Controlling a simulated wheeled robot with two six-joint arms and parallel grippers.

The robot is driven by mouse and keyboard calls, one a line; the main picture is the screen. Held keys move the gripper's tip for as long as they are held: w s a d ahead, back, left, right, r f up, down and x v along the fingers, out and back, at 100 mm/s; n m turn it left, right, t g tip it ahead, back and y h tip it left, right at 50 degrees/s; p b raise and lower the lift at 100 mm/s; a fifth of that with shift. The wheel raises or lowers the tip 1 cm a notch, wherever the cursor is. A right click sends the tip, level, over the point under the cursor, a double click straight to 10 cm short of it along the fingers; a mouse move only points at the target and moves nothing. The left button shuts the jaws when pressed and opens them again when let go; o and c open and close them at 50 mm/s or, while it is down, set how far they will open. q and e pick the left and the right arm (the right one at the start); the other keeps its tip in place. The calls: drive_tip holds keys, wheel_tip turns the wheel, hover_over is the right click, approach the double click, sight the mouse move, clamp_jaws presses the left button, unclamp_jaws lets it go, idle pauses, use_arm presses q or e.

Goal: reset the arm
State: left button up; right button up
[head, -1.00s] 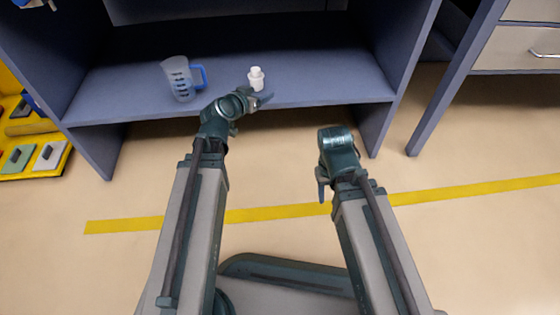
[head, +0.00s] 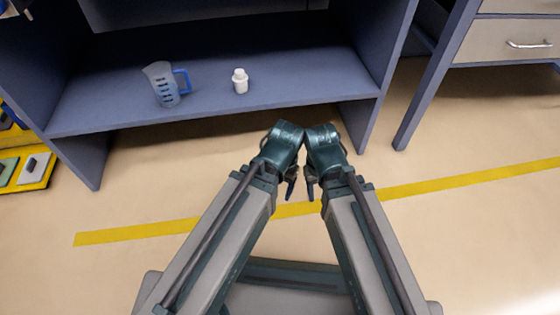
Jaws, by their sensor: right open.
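Both of my arms are drawn back and stand close together in front of the shelf, in the head view. My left gripper (head: 290,187) points down over the floor, clear of the shelf; its finger gap does not show. My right gripper (head: 312,189) is right beside it, also pointing down, open and with nothing seen in it. A clear measuring jug with a blue handle (head: 162,84) stands upright on the shelf at the left. A small white bottle with a white cap (head: 240,82) stands upright to its right, apart from both grippers.
The blue-grey shelf (head: 320,87) has free room to the right of the bottle. Its right side panel (head: 358,122) reaches the floor. A yellow tray (head: 38,177) lies at the far left. A drawer unit (head: 505,42) stands at the right. The floor around my arms is clear.

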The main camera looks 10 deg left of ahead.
wheel_tip(320, 180, up, 54)
drive_tip(key=p, duration=5.4)
drive_tip(key=shift+s, duration=0.1)
